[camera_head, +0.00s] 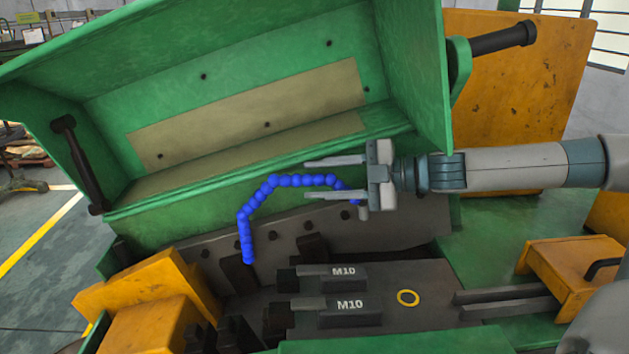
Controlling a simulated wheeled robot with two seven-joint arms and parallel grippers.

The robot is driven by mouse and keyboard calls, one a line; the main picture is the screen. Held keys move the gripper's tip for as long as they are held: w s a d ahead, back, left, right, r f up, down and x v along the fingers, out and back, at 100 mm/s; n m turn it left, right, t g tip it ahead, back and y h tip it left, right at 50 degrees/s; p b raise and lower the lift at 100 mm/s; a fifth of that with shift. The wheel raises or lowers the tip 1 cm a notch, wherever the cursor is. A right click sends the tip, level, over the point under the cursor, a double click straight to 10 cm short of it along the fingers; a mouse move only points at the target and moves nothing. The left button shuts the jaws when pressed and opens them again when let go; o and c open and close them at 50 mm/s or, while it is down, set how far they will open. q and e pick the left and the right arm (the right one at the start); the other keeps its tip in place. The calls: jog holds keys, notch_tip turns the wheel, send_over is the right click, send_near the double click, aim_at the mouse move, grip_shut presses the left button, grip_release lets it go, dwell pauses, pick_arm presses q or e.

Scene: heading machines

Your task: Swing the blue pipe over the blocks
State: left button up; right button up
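The blue pipe (272,187) is a beaded, bent hose in the middle of the head view. Its right end is by a small grey mount under my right gripper, and its free end hangs down at the left. My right gripper (312,178) comes in from the right, with its two fingers apart and pointing left. The lower finger overlaps the pipe's upper right part; I cannot tell whether they touch. Two dark blocks marked M10, an upper one (345,281) and a lower one (349,314), lie on the machine bed below. My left gripper is not in view.
A raised green cover (406,70) with dark handles stands behind the pipe. Yellow machine parts (150,300) are at the lower left, and a yellow box (575,270) is at the right. A yellow ring (408,298) lies right of the blocks.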

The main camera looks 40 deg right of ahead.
jog(key=shift+w+a+f, duration=0.2)
jog(key=shift+w+a, duration=0.15)
jog(key=shift+w, duration=0.1)
dwell(0.4)
jog(key=shift+r, duration=0.1)
grip_shut()
